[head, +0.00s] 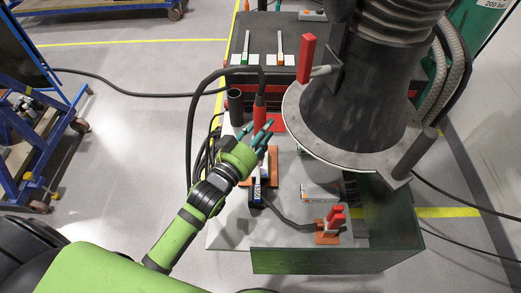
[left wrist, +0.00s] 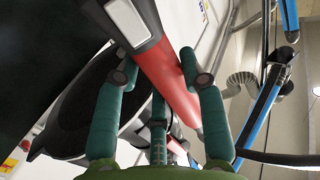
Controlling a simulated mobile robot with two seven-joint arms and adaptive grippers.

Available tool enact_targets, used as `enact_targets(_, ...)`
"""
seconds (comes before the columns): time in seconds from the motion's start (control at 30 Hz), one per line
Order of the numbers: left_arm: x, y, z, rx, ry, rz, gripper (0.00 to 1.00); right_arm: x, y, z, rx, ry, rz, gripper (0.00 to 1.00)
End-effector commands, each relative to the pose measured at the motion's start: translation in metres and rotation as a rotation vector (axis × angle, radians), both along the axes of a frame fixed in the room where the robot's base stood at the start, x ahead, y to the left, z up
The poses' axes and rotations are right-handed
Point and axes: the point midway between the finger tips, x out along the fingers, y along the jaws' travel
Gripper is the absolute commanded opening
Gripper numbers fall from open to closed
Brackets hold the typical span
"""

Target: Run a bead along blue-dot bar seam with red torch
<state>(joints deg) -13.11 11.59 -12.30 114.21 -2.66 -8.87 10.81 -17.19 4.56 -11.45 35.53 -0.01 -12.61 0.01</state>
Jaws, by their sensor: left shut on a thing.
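My left gripper (head: 265,135), with teal fingers, is over the left part of the grey bench. It is shut on a red torch (head: 260,113), whose black cable loops off its upper end to the left. In the left wrist view the red body (left wrist: 178,85) passes between the fingers, with a grey and white part at its upper left end. I cannot make out a blue dot or a bar seam. My right gripper is not in view.
A large dark column (head: 355,95) with a round grey plate stands over the bench's right side. A red-handled tool (head: 306,58) is mounted beside it. A red clamp-like piece (head: 336,215) sits near the front edge. Blue carts (head: 35,125) stand at left.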

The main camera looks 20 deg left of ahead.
Motion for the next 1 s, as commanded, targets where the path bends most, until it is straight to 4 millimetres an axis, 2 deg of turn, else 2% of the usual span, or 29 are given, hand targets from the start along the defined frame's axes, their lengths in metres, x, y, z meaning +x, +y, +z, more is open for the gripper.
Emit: enact_targets(1.0,-0.012,-0.004,0.003,-0.002,-0.007,0.000,0.08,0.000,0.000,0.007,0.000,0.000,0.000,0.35)
